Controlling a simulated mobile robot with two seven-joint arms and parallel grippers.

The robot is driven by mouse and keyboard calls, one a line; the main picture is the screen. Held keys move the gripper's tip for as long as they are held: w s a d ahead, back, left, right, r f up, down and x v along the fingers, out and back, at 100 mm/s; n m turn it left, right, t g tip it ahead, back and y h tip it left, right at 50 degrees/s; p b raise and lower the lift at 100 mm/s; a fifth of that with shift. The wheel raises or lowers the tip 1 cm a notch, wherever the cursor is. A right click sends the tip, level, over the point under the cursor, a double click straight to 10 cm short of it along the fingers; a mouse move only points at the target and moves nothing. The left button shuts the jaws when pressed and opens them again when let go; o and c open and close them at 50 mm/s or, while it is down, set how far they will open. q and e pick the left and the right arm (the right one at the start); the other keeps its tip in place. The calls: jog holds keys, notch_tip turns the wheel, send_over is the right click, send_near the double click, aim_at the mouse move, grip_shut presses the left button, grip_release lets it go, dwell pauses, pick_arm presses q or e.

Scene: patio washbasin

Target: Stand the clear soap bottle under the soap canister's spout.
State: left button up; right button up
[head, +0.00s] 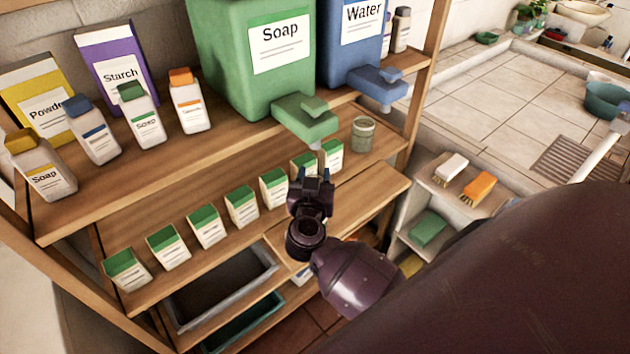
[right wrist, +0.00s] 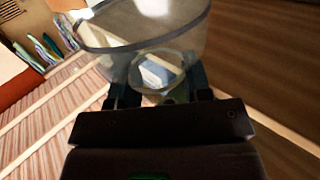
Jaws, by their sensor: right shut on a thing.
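The green soap canister (head: 225,65) stands on the upper shelf, and its green spout (head: 303,120) juts out past the shelf's front edge. My right gripper (head: 312,178) is just below the spout in the head view, in front of the lower shelf. In the right wrist view it (right wrist: 157,88) is shut on a clear, see-through vessel, the clear soap bottle (right wrist: 148,38). The bottle can hardly be made out in the head view. I cannot tell whether its base touches the shelf. My left gripper is not in view.
A blue water canister (head: 347,45) with its own spout (head: 378,84) stands right of the soap. A row of small green-topped cartons (head: 208,228) lines the lower shelf. Several bottles (head: 140,115) stand at the left.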

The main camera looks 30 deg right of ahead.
jog(key=shift+x, duration=0.85)
jog(key=shift+f, duration=0.1)
jog(key=shift+f+b, duration=0.4)
jog(key=shift+f, duration=1.3)
jog(key=o, duration=1.2)
jog(key=shift+o, duration=0.2)
